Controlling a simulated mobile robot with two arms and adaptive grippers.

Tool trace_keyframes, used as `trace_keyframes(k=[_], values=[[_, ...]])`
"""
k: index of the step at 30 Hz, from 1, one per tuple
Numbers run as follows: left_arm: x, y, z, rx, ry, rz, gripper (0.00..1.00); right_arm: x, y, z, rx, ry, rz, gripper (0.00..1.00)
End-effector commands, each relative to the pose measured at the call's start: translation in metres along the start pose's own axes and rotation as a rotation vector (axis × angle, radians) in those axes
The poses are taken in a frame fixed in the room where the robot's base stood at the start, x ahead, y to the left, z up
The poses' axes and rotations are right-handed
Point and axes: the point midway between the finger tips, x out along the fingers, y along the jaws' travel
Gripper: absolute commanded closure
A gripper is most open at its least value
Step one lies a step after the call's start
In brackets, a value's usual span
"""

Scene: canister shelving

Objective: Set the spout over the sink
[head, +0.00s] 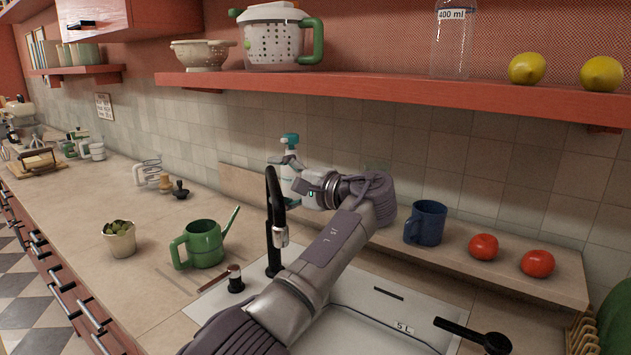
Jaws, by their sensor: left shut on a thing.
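The black tap (274,238) stands upright at the back left edge of the white sink (372,334). Its spout (274,188) has a silver nozzle low on its right side, near the sink's left end. My left gripper (283,176) is shut on the upper part of the spout, coming at it from the right. My left forearm crosses in front of the sink and hides much of it. The exact contact of the fingers is small and partly hidden. My right gripper is not in view.
A blue mug (426,222) and two tomatoes (484,247) are on the ledge behind the sink. A green watering can (205,244) and a plant pot (119,240) stand left. A red shelf (400,93) overhangs.

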Motion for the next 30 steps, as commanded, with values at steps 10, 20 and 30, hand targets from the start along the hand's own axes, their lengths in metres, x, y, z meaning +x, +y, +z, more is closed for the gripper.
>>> trace_keyframes(k=[10, 20, 30], values=[[-0.033, -0.02, 0.001, -0.019, 0.007, -0.032, 0.51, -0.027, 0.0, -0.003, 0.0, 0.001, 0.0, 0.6], [-0.054, -0.016, 0.0, -0.017, 0.009, -0.029, 0.51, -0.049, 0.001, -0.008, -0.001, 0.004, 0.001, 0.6], [-0.075, -0.005, -0.002, -0.012, 0.012, -0.021, 0.51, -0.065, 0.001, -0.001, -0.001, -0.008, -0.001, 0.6]])
